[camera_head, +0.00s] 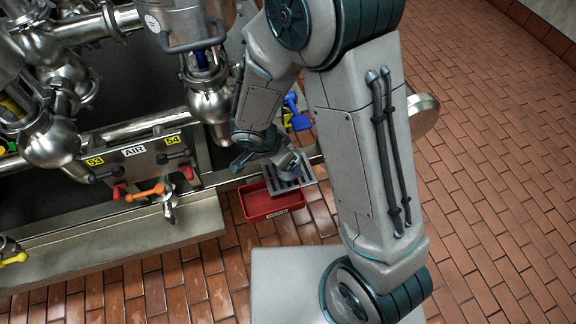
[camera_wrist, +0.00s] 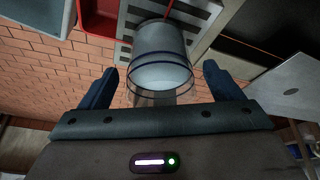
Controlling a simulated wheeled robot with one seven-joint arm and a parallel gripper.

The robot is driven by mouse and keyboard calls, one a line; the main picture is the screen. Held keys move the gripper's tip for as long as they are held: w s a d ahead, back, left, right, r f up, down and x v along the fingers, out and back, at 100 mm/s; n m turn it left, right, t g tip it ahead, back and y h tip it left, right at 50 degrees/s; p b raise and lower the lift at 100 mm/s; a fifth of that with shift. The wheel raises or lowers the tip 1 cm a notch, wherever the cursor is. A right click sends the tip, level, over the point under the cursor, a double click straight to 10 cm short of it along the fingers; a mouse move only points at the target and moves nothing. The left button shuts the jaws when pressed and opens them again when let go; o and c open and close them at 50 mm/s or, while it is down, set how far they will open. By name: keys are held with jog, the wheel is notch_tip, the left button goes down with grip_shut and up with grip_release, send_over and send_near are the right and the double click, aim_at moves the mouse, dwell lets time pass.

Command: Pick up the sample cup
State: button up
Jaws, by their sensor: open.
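The sample cup (camera_wrist: 162,62) is a clear cup with a dark blue ring, standing on a slotted metal grate (camera_wrist: 208,14) in the wrist view. My gripper (camera_wrist: 162,84) is open, with one dark blue finger on each side of the cup. Gaps show between the fingers and the cup, and the near part of the cup lies between them. In the head view, my gripper (camera_head: 266,160) is low over the grate (camera_head: 309,174). My arm and gripper hide most of the cup there.
A red tray (camera_head: 271,204) sits just in front of the grate; its edge also shows in the wrist view (camera_wrist: 98,20). Steel pipes and a valve panel (camera_head: 134,161) with coloured handles stand to the left. The brick-tiled floor (camera_head: 490,160) is clear at the right.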

jog(key=x, duration=0.2)
jog(key=shift+d+f, duration=0.1)
jog(key=shift+f, duration=0.2)
jog(key=c, duration=1.3)
jog(key=shift+r, duration=0.15)
